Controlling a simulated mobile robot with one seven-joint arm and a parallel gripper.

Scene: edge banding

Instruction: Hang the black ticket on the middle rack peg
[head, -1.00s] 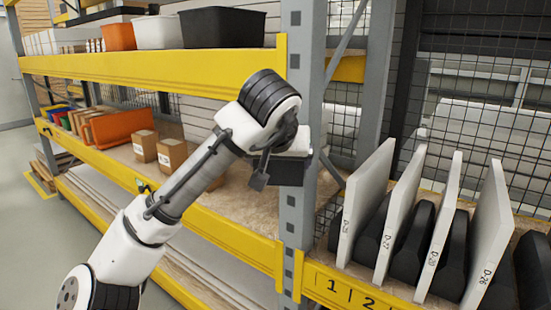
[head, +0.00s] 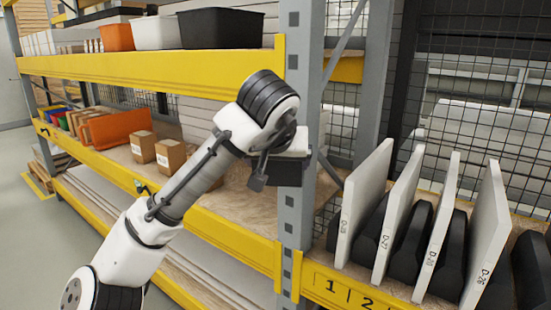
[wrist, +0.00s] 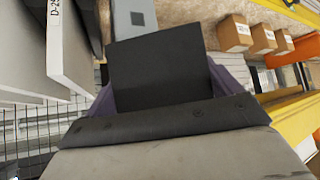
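My gripper (head: 287,171) is a dark block below the white wrist, in front of the grey rack post in the head view. Its fingertips cannot be made out there. In the wrist view a flat black panel (wrist: 160,75) stands out beyond the dark gripper body, with purple surfaces at both sides. I cannot tell whether this panel is the black ticket or part of my gripper. A small dark and green item (head: 142,187) is on the lower yellow beam, too small to identify. I cannot make out the middle rack peg.
The grey post (head: 296,225) stands close behind my gripper. Upright white boards (head: 366,195) with black supports are at the right. Cardboard boxes (head: 171,155) and an orange bin (head: 115,127) sit on the left shelf. Boxes also show in the wrist view (wrist: 235,33).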

